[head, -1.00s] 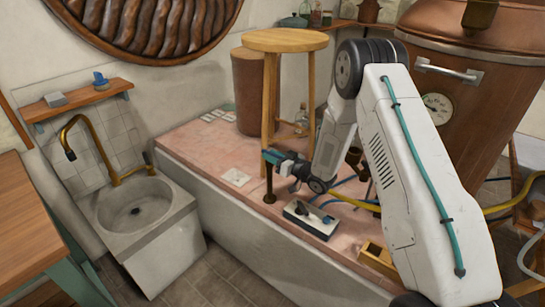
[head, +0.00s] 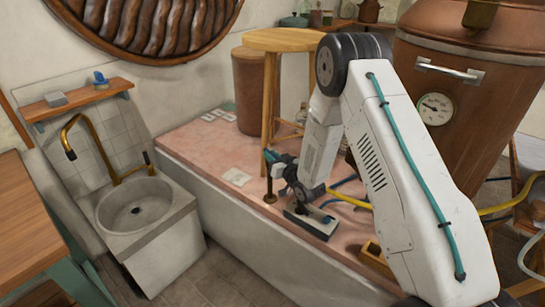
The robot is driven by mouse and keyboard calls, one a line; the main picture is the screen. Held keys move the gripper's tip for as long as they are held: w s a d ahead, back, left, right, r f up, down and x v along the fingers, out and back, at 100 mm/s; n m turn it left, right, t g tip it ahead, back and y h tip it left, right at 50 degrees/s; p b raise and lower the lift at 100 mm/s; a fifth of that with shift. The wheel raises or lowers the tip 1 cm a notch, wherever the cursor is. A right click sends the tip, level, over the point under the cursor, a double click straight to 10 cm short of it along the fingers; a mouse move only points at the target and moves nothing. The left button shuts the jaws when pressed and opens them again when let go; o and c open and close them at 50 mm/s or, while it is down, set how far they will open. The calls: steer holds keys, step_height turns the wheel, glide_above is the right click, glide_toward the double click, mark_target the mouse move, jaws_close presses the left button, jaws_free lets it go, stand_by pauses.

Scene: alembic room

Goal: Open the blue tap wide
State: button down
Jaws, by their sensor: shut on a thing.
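A blue tap (head: 269,156) sits at the top of a slim dark upright post (head: 270,185) on the pink-topped bench. My gripper (head: 281,163) reaches it from the right and appears shut on its handle. The jaws cover much of the handle, so its exact angle and the contact are hard to see. The post stands upright with its round foot on the bench.
A pale box with a dark part and a blue knob (head: 327,219) lies just below my wrist. A wooden stool (head: 270,95) stands close behind. Yellow and blue hoses cross the bench to the right. A copper vessel (head: 460,75) stands at right.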

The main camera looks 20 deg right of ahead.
steer(key=shift+w+a+m+g+h, duration=0.1)
steer(key=shift+a+m+g+h, duration=0.4)
steer(key=shift+m+h, duration=2.15)
steer(key=shift+a+m+g+h, duration=0.15)
steer(key=shift+m+g+h, duration=1.1)
steer(key=shift+h, duration=2.3)
steer(key=shift+w+a+m+g+h, duration=0.1)
steer(key=shift+a+m+g+h, duration=0.25)
steer(key=shift+m+h, duration=2.45)
steer(key=shift+d+g+h, duration=0.1)
steer(key=shift+g+h, duration=0.2)
steer(key=shift+h, duration=0.2)
steer(key=c, duration=1.3)
jaws_free()
steer(key=shift+c, duration=0.2)
steer(key=v, duration=0.8)
steer(key=shift+d, duration=0.1)
